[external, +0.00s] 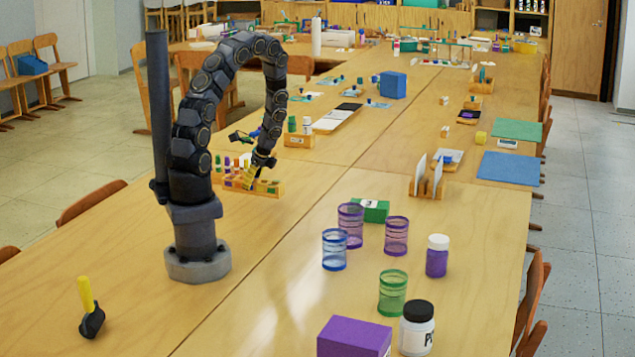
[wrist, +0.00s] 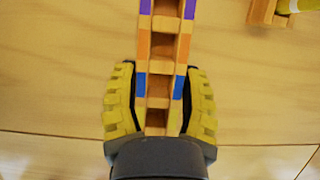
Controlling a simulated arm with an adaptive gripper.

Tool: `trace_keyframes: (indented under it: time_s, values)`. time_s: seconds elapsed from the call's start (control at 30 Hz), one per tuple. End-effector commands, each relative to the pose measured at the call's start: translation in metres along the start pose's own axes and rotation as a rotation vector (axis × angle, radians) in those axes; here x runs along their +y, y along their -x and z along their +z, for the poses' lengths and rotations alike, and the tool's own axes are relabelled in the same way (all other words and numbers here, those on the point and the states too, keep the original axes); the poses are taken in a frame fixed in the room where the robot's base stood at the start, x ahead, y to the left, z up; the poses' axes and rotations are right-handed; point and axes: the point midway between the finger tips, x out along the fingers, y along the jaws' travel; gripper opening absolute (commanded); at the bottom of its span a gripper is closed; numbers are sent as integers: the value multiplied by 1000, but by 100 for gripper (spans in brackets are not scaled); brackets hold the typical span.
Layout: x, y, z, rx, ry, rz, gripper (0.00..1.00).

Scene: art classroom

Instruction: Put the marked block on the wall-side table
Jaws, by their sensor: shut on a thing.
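My gripper (external: 257,178) is low over the left table, at a wooden rack with coloured squares (external: 268,193). In the wrist view its yellow-padded fingers (wrist: 160,98) are on both sides of the rack (wrist: 163,68), shut on its near end. The rack's compartments in that view look empty. A green block with a white label (external: 370,211) lies on the right table behind the cups, away from my gripper. A purple block (external: 354,338) is at the front and a blue block (external: 392,85) farther back. I cannot tell which table is the wall-side one.
Purple, blue and green mesh cups (external: 393,293) and two jars (external: 417,328) stand on the right table. A wooden holder with upright cards (external: 427,188) is behind them. A yellow-handled tool (external: 87,295) is at front left. Bare wood lies right of my base.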

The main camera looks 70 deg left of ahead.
Motion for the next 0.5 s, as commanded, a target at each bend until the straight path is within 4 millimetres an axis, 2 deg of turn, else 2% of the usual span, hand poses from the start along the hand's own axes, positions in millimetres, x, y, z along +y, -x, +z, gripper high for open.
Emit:
trace_keyframes:
  time_s: [0.37, 0.5]
  values:
    - [1, -42, -17, -1, -3, 3, 14]
    - [0, -45, -19, -1, -2, 0, 14]
